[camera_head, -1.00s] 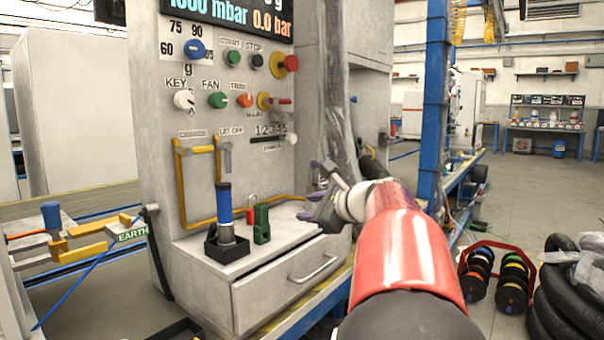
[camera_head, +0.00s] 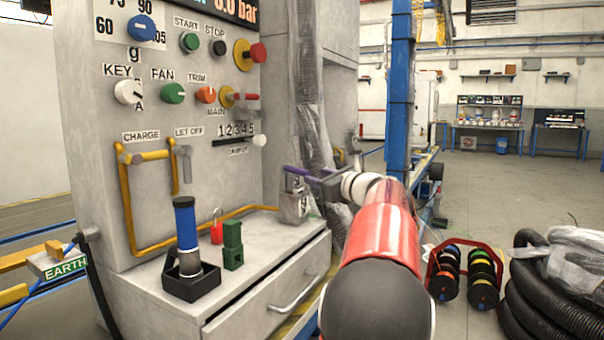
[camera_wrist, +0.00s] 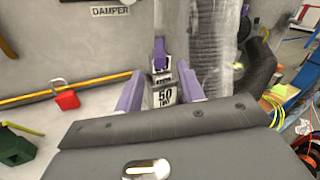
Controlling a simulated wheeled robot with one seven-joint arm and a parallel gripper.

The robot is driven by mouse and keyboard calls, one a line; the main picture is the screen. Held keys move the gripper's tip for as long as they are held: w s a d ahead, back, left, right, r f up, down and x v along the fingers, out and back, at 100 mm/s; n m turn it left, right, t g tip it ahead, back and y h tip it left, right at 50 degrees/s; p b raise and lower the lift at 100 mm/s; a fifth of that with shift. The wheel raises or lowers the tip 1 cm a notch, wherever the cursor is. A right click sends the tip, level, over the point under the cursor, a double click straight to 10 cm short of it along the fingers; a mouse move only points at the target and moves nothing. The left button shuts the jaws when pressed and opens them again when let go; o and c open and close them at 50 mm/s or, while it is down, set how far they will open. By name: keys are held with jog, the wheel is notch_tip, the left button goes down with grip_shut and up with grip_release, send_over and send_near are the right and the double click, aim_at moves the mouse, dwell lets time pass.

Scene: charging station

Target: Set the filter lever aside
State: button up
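My gripper (camera_head: 306,177) reaches in from the right above the cabinet's shelf top, with its purple fingers pointing at the panel. In the wrist view my gripper (camera_wrist: 160,70) is open, with a purple finger on each side. A grey block (camera_head: 293,203) stands on the shelf top just under the fingers. In the wrist view this block (camera_wrist: 163,93) carries a white label reading 50 and lies between the fingers, with gaps on both sides. A small purple piece (camera_wrist: 159,52) sticks up behind it; I cannot tell whether this is the filter lever. My fingers partly hide the block.
A red padlock (camera_head: 216,230), a green block (camera_head: 233,245) and a blue-topped cylinder (camera_head: 186,235) in a black holder stand left on the shelf. A yellow pipe (camera_head: 128,205) runs along the panel. A plastic-wrapped column (camera_head: 312,130) stands close behind my gripper.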

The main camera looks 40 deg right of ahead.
aim_at(306, 173)
jog(key=w, duration=0.4)
jog(key=w+d, duration=0.1)
jog(key=w, duration=0.1)
jog(key=shift+w+p, duration=0.1)
jog(key=shift+p, duration=0.25)
jog(key=shift+c, duration=0.2)
grip_shut()
